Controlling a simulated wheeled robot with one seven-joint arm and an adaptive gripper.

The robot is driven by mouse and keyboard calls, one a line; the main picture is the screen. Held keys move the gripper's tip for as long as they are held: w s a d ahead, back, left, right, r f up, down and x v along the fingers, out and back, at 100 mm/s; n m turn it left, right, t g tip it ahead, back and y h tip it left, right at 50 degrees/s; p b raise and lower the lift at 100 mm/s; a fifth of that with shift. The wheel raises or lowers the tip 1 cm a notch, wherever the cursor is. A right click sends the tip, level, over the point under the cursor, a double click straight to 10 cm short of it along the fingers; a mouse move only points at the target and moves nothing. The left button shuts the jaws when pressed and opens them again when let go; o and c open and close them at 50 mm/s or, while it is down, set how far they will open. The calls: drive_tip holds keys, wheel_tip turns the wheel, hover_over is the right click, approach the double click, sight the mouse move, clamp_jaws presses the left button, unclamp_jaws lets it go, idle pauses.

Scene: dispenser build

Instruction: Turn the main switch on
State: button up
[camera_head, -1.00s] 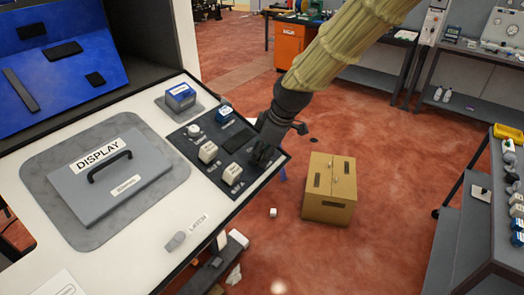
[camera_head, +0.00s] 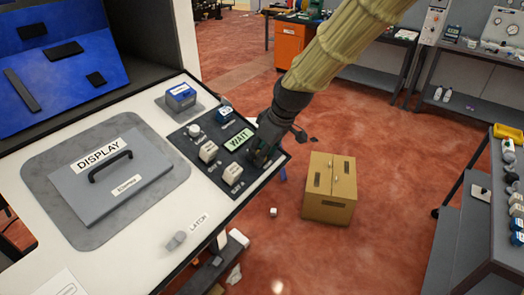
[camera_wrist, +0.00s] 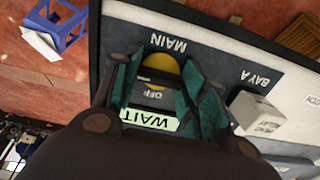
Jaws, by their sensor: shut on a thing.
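The main switch (camera_wrist: 166,64), with a yellow part showing, sits beside the upside-down MAIN label (camera_wrist: 168,42) in the wrist view. My gripper (camera_wrist: 160,80) has teal fingers on both sides of it, shut on it. An OFF marking shows between the fingers. The green display (camera_wrist: 150,120) reads WAIT and is lit; it also shows in the head view (camera_head: 239,140). In the head view my gripper (camera_head: 262,156) is at the right end of the dark control panel (camera_head: 207,177) and hides the switch.
A grey DISPLAY cover (camera_head: 108,180) with a black handle lies on the bench to the left. A cardboard box (camera_head: 329,190) stands on the floor to the right.

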drive_tip(key=shift+w+r, duration=0.2)
drive_tip(key=shift+r, duration=0.05)
drive_tip(key=o, duration=0.8)
drive_tip(key=shift+o, duration=1.1)
drive_tip(key=shift+f, duration=0.1)
drive_tip(key=shift+s+f, duration=0.1)
drive_tip(key=v, duration=1.2)
